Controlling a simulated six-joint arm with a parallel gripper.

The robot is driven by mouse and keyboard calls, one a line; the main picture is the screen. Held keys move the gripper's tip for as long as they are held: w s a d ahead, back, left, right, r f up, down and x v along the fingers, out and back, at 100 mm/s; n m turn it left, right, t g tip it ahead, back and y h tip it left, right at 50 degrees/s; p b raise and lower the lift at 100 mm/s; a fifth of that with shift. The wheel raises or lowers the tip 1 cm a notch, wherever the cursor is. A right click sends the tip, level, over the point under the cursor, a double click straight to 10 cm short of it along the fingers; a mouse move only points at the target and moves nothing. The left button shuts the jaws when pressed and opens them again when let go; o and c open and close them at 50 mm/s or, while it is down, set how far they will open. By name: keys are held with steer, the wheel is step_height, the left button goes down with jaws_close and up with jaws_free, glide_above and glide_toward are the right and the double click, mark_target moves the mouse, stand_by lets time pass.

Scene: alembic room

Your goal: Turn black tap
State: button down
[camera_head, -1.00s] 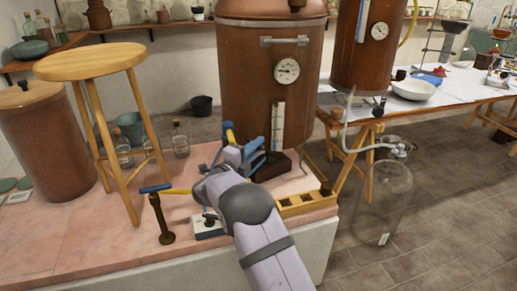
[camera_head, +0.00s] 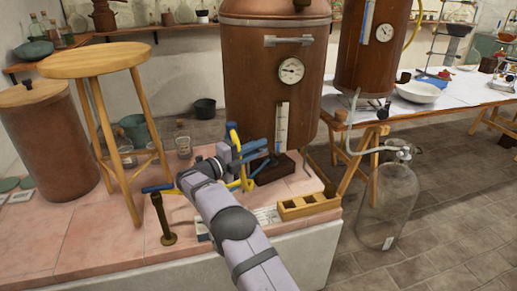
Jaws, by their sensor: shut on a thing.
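The black tap (camera_head: 273,158) is a small dark shape low on the front of the large copper tank (camera_head: 258,90), just right of my fingertips. My gripper (camera_head: 258,149), with blue fingers, reaches the tap from the left and is shut at it. The fingers and the yellow and blue parts around them hide much of the tap, so its handle angle is unclear.
A dark brown block (camera_head: 275,172) and an open wooden box (camera_head: 308,206) are right of my gripper. A dark post (camera_head: 163,220) and a wooden stool (camera_head: 92,62) are left. A glass jar (camera_head: 388,205) stands at the right.

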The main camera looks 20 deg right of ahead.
steer(key=c, duration=1.7)
jaws_free()
steer(key=shift+c, duration=0.2)
steer(key=v, duration=0.7)
steer(key=shift+a+b, duration=0.15)
steer(key=shift+b, duration=0.3)
steer(key=shift+s, duration=0.1)
